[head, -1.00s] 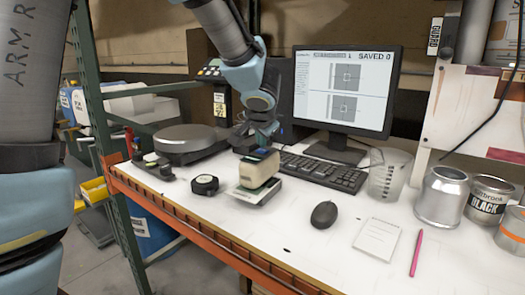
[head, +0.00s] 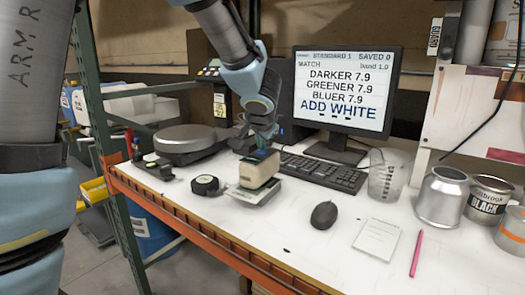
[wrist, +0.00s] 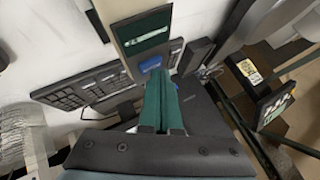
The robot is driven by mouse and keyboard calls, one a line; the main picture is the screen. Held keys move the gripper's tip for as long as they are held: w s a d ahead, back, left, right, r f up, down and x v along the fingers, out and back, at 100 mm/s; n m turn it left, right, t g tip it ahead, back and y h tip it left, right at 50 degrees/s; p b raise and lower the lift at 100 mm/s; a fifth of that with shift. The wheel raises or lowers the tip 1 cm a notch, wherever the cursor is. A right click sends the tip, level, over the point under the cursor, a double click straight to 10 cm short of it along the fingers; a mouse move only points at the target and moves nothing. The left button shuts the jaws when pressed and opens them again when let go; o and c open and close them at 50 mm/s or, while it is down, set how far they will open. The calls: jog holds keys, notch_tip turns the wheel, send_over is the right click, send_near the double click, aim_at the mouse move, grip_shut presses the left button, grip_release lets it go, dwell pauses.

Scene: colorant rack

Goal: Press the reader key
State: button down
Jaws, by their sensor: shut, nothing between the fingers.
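The reader (head: 258,172), a beige and dark green box, stands on a pale pad on the white bench. In the wrist view the reader (wrist: 128,32) shows a dark green window and a blue key (wrist: 150,64) at its near end. My gripper (head: 262,150) is above the reader's far end, pointing down. In the wrist view my gripper's green fingers (wrist: 159,76) are together, empty, with their tips overlapping the edge of the blue key. I cannot tell whether they touch it. The monitor (head: 343,92) reads "DARKER 7.9, GREENER 7.9, BLUER 7.9, ADD WHITE".
A keyboard (head: 322,173) lies behind the reader, and a black tape measure (head: 205,185) sits to its left. A mouse (head: 324,215) is to the right. A beaker (head: 388,176) and cans (head: 442,197) stand further right. The bench between reader and mouse is clear.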

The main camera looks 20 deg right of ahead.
aim_at(261, 153)
jog(key=shift+r+p, duration=0.75)
jog(key=shift+p, duration=0.35)
notch_tip(261, 153, up, 5)
jog(key=p, duration=0.6)
jog(key=shift+p, duration=0.3)
jog(key=s+a+f+n+g+y, duration=0.1)
jog(key=a+f+n+g, duration=0.2)
jog(key=a, duration=0.9)
jog(key=s+a+f+n+g, duration=0.1)
jog(key=a+f+n, duration=0.3)
jog(key=a, duration=0.7)
jog(key=s+a+f+n+g+y, duration=0.1)
jog(key=s+a+n, duration=0.4)
jog(key=a, duration=0.8)
jog(key=s+g+y, duration=0.1)
jog(key=s, duration=0.2)
jog(key=shift+f+n+g+y, duration=0.3)
jog(key=shift+n+g, duration=0.1)
jog(key=c, duration=1.6)
grip_release()
